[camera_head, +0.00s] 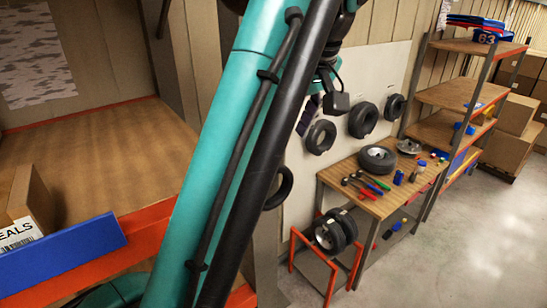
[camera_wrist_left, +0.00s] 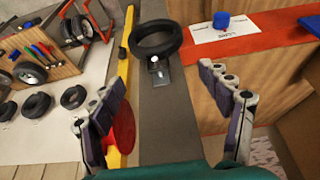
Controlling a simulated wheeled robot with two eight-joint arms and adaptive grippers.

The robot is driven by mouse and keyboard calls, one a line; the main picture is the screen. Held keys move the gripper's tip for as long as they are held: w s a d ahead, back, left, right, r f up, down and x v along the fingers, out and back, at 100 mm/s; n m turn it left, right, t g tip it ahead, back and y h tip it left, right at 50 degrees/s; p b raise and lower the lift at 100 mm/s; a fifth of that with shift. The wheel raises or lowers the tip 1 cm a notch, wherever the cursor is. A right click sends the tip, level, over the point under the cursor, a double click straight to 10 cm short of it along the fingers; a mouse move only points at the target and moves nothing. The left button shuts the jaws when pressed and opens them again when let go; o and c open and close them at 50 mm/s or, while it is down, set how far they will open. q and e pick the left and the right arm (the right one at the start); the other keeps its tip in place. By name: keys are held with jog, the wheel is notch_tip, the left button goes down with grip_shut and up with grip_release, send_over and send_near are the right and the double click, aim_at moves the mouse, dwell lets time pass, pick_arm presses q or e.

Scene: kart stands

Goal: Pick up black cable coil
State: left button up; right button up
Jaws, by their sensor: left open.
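The black cable coil (camera_wrist_left: 157,38) shows in the left wrist view as a thick dark ring at a small metal hook on a grey post (camera_wrist_left: 160,125). In the head view a black ring (camera_head: 287,186), partly hidden behind my arm, looks like the same coil. My left gripper (camera_wrist_left: 163,76) is open and empty in the left wrist view. Its fingers stand to either side of the post, and the coil is beyond the fingertips, apart from them. In the head view I cannot make out the left gripper's fingers. My right gripper is in neither view.
A workbench (camera_head: 335,175) with tools and a tire (camera_head: 377,159) stands right of my arm in the head view. Several tires hang on a white panel (camera_head: 345,140). A wooden shelf (camera_head: 100,150) holds a box (camera_head: 32,195) at left. Open floor (camera_head: 470,235) lies at right.

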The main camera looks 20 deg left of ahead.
aim_at(275, 157)
pick_arm(q)
jog(key=x, duration=0.5)
jog(key=b+x, duration=0.1)
jog(key=x, duration=0.1)
jog(key=shift+w+d+f, duration=0.1)
jog(key=shift+w+f, duration=0.15)
jog(key=shift+w, duration=0.1)
jog(key=shift+s, duration=0.15)
jog(key=c, duration=1.2)
jog(key=shift+s+d, duration=0.1)
jog(key=shift+s, duration=0.05)
grip_shut()
